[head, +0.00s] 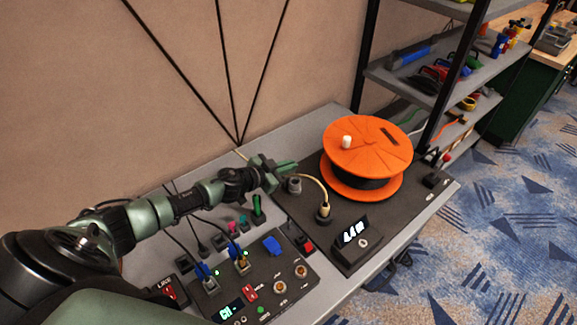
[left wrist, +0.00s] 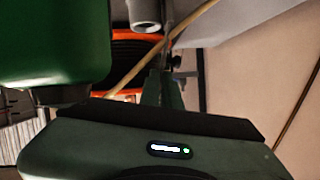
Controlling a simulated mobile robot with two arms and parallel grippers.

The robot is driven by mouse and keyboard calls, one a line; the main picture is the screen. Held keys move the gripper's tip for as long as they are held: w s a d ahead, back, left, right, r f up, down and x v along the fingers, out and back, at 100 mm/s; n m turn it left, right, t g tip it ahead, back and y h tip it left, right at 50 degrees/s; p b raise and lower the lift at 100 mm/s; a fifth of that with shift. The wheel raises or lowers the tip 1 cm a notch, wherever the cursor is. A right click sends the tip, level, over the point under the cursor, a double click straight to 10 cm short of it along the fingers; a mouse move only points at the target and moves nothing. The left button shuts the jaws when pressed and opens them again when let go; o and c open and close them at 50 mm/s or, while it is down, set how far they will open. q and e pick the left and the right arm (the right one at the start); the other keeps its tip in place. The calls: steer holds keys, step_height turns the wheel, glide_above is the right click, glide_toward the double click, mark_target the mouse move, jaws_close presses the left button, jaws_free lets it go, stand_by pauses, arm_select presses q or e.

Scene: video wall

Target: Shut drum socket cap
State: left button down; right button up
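The orange drum (head: 367,146) stands on a dark panel at the back right of the bench, with a white knob on top; its rim also shows in the left wrist view (left wrist: 128,35). A grey round socket fitting (head: 294,185) sits left of the drum; I cannot tell how its cap stands. My left gripper (head: 288,167) is just above and behind this fitting, apart from it. My right gripper is out of view.
A beige cable runs to a plug (head: 323,211) in front of the drum. A display box (head: 352,235) stands nearer the front edge. A control box (head: 262,285) with plugs and switches is at the front left. A shelf rack (head: 435,75) rises behind the drum.

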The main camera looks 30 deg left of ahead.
arm_select(q)
steer(key=shift+s+d, duration=0.1)
steer(key=shift+d, duration=0.1)
stand_by(0.7)
steer(key=shift+s+d+f+m, duration=0.15)
steer(key=shift+d+m, duration=0.1)
steer(key=shift+m, duration=0.15)
steer(key=shift+s+d+f+m+t+y, duration=0.1)
steer(key=shift+d+f+m+t+y, duration=0.2)
steer(key=shift+d+m+y, duration=0.15)
steer(key=shift+s+d+f+m+t+y+b, duration=0.2)
steer(key=shift+d+f+m+t+y+b, duration=0.2)
steer(key=shift+m+b, duration=0.6)
steer(key=shift+s+d+f+m+t+y+b, duration=0.2)
steer(key=shift+d+f+m+t+y+b, duration=0.3)
steer(key=shift+b, duration=0.65)
steer(key=shift+r, duration=0.15)
